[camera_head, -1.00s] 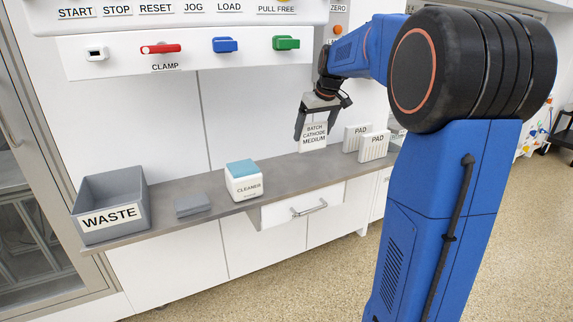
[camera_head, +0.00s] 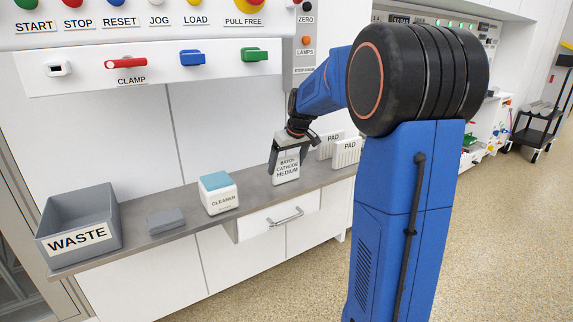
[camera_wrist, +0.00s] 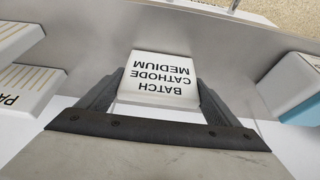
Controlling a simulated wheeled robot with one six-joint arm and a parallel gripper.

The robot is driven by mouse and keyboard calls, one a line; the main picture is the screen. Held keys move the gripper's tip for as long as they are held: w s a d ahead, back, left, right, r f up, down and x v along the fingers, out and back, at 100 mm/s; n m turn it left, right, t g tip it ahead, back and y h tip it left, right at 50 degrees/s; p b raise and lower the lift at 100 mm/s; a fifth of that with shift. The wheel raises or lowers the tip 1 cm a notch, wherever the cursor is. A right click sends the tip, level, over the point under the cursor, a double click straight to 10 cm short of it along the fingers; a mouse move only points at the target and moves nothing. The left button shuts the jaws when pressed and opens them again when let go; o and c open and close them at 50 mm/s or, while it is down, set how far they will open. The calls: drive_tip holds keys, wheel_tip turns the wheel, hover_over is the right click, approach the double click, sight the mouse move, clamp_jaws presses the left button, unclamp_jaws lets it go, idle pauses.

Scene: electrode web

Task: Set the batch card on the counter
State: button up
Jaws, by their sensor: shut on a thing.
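The batch card (camera_head: 287,169) is a small white block lettered "BATCH CATHODE MEDIUM". It is upright between the fingers of my gripper (camera_head: 288,160), at the grey counter (camera_head: 255,192). In the wrist view the card (camera_wrist: 158,78) sits between both dark fingers of my gripper (camera_wrist: 157,95), with its lettering upside down. My gripper is shut on the card. The card's lower edge is at or just above the counter; I cannot tell whether it touches.
White PAD boxes (camera_head: 346,153) stand just right of the card. To the left are a CLEANER box (camera_head: 222,201) with a blue top, a grey flat block (camera_head: 166,221) and a grey WASTE bin (camera_head: 80,237). The counter between the cleaner and the card is clear.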

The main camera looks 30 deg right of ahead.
drive_tip(key=shift+f, duration=0.1)
drive_tip(key=o, duration=0.9)
drive_tip(key=v, duration=1.2)
drive_tip(key=shift+s+a, duration=0.1)
drive_tip(key=s+a+f, duration=0.4)
drive_tip(key=s+a, duration=0.4)
drive_tip(key=s, duration=0.4)
drive_tip(key=s+a+f, duration=0.3)
drive_tip(key=s+a, duration=0.5)
drive_tip(key=s, duration=0.5)
drive_tip(key=s+f, duration=0.2)
drive_tip(key=s, duration=0.1)
drive_tip(key=s+a+f, duration=0.1)
drive_tip(key=s+f, duration=0.2)
drive_tip(key=s+a+f, duration=0.1)
drive_tip(key=s+f, duration=0.1)
drive_tip(key=s, duration=0.1)
drive_tip(key=shift+s+a+f, duration=0.2)
drive_tip(key=shift+a+f, duration=0.05)
